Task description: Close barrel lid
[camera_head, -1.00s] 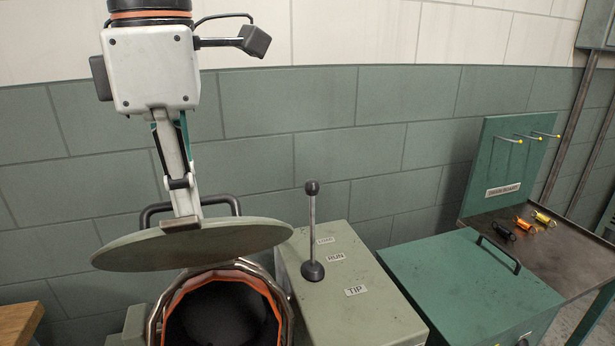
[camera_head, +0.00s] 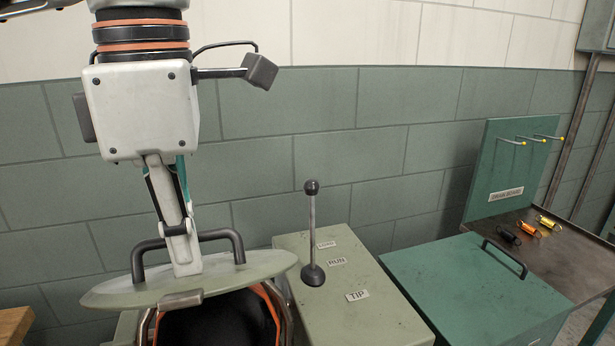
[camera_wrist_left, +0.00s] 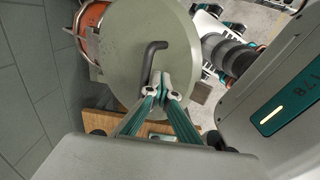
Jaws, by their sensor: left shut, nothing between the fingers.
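The barrel lid (camera_head: 115,291) is a round grey-green disc with a dark bar handle (camera_head: 218,235). It is tilted, just above the barrel's mouth, whose orange rim (camera_head: 271,318) and dark inside show below it. I cannot tell if it touches the rim. My left gripper (camera_head: 186,270) is shut and empty, its fingertips against or very near the lid beside the handle. In the left wrist view the lid (camera_wrist_left: 140,25) fills the middle, the gripper (camera_wrist_left: 162,85) is by the handle, and the barrel (camera_wrist_left: 92,22) shows partly behind. My right gripper is not in view.
A grey-green control box (camera_head: 350,318) with an upright lever (camera_head: 312,235) and labels such as RUN and TIP stands right of the barrel. A teal handled box (camera_head: 470,285) and a bench (camera_head: 580,270) with coloured springs are further right. A wooden surface (camera_head: 14,325) lies at lower left.

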